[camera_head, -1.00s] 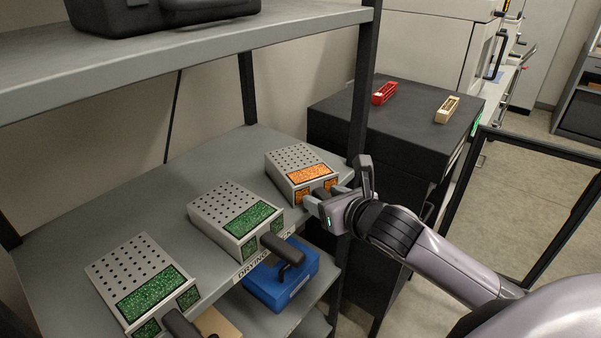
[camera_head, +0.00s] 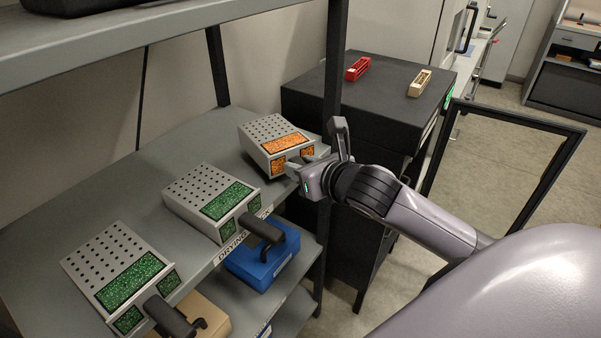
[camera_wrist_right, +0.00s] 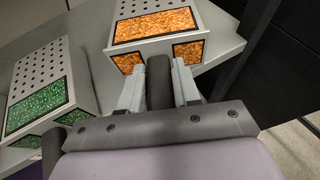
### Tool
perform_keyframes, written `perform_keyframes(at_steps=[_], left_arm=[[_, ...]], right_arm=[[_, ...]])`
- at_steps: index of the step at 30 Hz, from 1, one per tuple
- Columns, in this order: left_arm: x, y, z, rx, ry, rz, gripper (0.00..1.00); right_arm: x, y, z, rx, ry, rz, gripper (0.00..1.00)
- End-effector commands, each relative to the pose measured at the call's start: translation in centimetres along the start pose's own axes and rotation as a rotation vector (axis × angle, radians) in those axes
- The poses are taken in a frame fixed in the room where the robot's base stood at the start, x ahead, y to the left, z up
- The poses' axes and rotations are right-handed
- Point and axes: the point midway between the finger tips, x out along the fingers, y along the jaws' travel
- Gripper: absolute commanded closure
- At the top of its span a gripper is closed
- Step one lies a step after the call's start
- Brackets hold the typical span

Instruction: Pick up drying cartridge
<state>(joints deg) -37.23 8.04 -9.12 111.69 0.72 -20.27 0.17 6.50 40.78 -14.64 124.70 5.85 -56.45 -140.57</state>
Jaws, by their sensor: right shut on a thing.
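Three grey perforated drying cartridges sit in a row on the shelf labelled "DRYING". The far one has orange panels (camera_head: 284,144); the middle one (camera_head: 212,200) and the near one (camera_head: 122,277) have green panels. Each green one has a dark handle at its front. My right gripper (camera_head: 308,173) is at the front of the orange cartridge. In the right wrist view the orange cartridge (camera_wrist_right: 158,48) is ahead, and its dark handle (camera_wrist_right: 159,82) stands between the two fingers, which are shut on it. The cartridge appears to rest on the shelf. My left gripper is not in view.
A dark shelf post (camera_head: 335,75) stands just beyond my right gripper. A black cabinet (camera_head: 370,100) behind it bears a red rack (camera_head: 357,68) and a beige rack (camera_head: 420,83). A blue case (camera_head: 262,262) sits on the shelf below. An open framed door (camera_head: 545,180) is at right.

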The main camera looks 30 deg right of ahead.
Motion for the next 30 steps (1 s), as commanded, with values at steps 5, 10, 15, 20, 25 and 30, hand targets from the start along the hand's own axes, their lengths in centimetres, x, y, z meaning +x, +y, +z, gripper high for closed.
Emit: perform_keyframes(at_steps=[5, 10, 15, 20, 25, 30], left_arm=[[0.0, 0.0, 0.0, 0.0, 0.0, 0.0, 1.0], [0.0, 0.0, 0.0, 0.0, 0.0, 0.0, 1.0], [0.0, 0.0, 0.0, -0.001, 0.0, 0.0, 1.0], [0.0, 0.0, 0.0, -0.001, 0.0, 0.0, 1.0], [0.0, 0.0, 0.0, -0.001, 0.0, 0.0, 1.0], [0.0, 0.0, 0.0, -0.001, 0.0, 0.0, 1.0]], right_arm=[[-1.8, 0.0, 4.4, -0.007, -0.015, -0.001, 1.0], [-3.4, 0.0, 8.3, -0.004, -0.014, -0.001, 1.0], [-4.7, 0.0, 11.5, -0.003, -0.012, 0.0, 1.0], [-5.7, 0.0, 13.8, -0.001, -0.011, 0.0, 1.0], [-6.4, 0.0, 15.4, 0.0, -0.007, 0.0, 1.0], [-6.8, 0.0, 16.3, 0.0, -0.005, 0.0, 1.0]])
